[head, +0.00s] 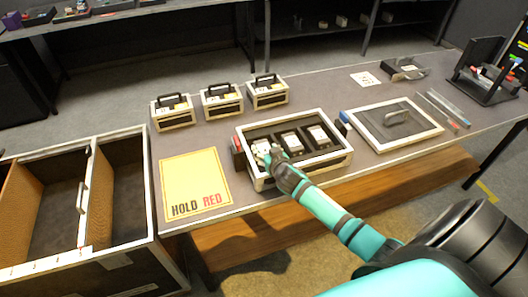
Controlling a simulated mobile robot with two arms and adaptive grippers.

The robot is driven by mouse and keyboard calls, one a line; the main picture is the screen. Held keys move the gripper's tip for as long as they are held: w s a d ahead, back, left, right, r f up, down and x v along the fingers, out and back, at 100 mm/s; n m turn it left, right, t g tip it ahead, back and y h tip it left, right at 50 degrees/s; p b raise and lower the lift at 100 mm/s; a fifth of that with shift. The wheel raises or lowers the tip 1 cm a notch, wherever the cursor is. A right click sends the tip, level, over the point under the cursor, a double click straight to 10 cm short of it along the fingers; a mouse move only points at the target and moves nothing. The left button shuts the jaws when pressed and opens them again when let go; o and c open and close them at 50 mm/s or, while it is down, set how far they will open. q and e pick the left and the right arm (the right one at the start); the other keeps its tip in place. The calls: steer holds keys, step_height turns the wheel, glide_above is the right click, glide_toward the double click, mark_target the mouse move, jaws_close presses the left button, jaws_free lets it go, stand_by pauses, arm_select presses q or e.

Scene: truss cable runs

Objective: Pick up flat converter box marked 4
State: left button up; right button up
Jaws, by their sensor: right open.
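An open case (343,157) with a pale rim stands on the table and holds several flat boxes in dark compartments. A middle box (290,140) and a right box (318,136) show there. A pale box (260,147) lies in the left compartment, partly covered by my right gripper. The markings are too small to read, so I cannot tell which box is marked 4. My right gripper (270,156) is open, low over the left compartment at the pale box. Whether it touches the box I cannot tell. My left gripper is not in view.
Three handled cases (221,101) stand behind. A yellow HOLD RED sheet (194,180) lies left of the open case. A lid with a handle (372,130) lies right. A divided wooden bin (130,258) stands at the left. A dark rack (485,85) is far right.

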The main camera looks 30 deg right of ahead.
steer(key=shift+c, duration=0.2)
steer(key=c, duration=1)
